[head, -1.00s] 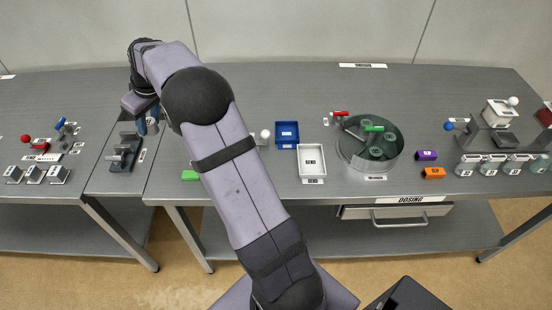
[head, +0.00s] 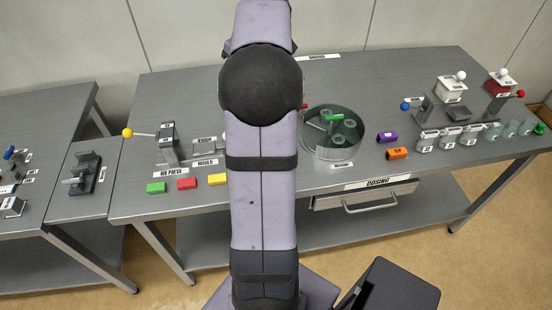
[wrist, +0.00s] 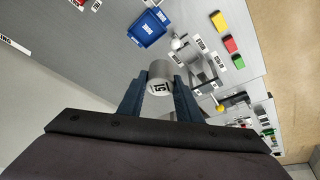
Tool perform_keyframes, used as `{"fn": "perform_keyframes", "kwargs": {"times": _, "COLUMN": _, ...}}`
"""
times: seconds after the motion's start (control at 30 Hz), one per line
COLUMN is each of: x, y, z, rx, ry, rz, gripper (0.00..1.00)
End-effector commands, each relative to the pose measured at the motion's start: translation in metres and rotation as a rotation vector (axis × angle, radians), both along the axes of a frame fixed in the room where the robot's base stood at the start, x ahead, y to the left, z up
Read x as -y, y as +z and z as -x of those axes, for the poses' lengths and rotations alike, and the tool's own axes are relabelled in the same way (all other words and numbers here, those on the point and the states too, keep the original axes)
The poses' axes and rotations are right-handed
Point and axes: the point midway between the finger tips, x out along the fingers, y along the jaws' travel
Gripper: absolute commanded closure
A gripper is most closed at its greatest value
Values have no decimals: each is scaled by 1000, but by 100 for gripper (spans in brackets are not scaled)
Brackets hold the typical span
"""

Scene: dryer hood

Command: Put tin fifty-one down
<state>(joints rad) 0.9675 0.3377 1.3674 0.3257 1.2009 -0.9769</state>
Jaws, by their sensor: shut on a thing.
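Tin fifty-one (wrist: 160,76) is a pale grey cylinder with a black number on a white label. In the wrist view it sits between the two blue fingers of my gripper (wrist: 158,88), which is shut on it. The tin appears to be held above the grey bench; its height cannot be told. In the head view my arm hides both the gripper and the tin.
A blue tray (wrist: 150,27) lies beyond the tin in the wrist view. The head view shows a press with a yellow-knobbed lever (head: 127,133), coloured blocks (head: 187,184), a round glass-walled turntable (head: 331,134), and several jars (head: 472,135) at right.

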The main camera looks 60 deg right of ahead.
Motion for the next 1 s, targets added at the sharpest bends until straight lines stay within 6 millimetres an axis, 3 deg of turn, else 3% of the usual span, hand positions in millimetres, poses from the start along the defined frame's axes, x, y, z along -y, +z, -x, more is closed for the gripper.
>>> {"fn": "perform_keyframes", "kwargs": {"times": 0.03, "x": 6, "y": 0, "z": 11, "rx": -1, "ry": -6, "rz": -1, "gripper": 94}}
{"fn": "perform_keyframes", "kwargs": {"times": 0.3, "x": 15, "y": -48, "z": 42, "rx": -2, "ry": 157, "rz": -6, "gripper": 94}}
{"fn": "perform_keyframes", "kwargs": {"times": 0.6, "x": 15, "y": -101, "z": 86, "rx": 0, "ry": 367, "rz": -5, "gripper": 94}}
{"fn": "perform_keyframes", "kwargs": {"times": 1.0, "x": 12, "y": -123, "z": 104, "rx": 1, "ry": 462, "rz": 1, "gripper": 94}}
